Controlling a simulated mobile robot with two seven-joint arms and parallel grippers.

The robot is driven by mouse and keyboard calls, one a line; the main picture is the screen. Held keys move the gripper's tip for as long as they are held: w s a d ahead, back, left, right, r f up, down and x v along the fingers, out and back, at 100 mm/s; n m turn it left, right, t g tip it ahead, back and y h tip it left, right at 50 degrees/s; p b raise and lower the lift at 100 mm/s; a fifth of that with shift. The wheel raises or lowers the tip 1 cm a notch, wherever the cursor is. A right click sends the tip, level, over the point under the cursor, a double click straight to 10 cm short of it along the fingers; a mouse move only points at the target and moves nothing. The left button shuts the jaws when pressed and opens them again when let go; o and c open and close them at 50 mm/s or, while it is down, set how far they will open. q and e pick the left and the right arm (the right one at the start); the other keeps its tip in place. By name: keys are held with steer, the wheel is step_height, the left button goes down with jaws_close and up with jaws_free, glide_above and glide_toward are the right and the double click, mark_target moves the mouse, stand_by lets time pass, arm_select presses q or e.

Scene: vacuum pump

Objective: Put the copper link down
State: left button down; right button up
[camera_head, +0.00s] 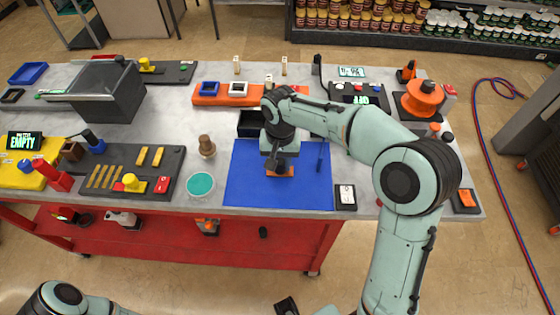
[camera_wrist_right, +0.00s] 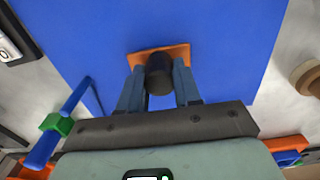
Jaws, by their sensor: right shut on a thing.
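The copper link is a flat orange-copper plate (camera_head: 286,174) with a dark upright knob. It is over the blue mat (camera_head: 245,185) at the middle front of the table. My right gripper (camera_head: 278,163) points down at it and is shut on the dark knob. In the right wrist view the two fingers stand on either side of the knob (camera_wrist_right: 159,75), with the copper plate (camera_wrist_right: 143,57) beyond. I cannot tell whether the plate touches the mat or is just above it.
A blue stick with a green part (camera_wrist_right: 58,124) lies at the mat's right side. A white-faced meter (camera_head: 345,195) is right of the mat, a teal disc (camera_head: 201,185) and a brown knob (camera_head: 206,146) left. An orange tray (camera_head: 212,98) is behind. The mat's front is clear.

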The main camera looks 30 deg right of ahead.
mark_target(280, 160)
steer(key=shift+f, duration=0.2)
steer(key=o, duration=1.1)
steer(key=shift+r, duration=0.1)
arm_select(q)
steer(key=shift+f, duration=0.1)
arm_select(e)
steer(key=shift+r, duration=0.1)
arm_select(q)
steer(key=r+p, duration=0.1)
steer(key=w+r+p, duration=0.1)
steer(key=shift+w+r, duration=0.15)
steer(key=shift+r, duration=0.15)
arm_select(e)
step_height(280, 160, up, 12)
steer(key=shift+r, duration=0.1)
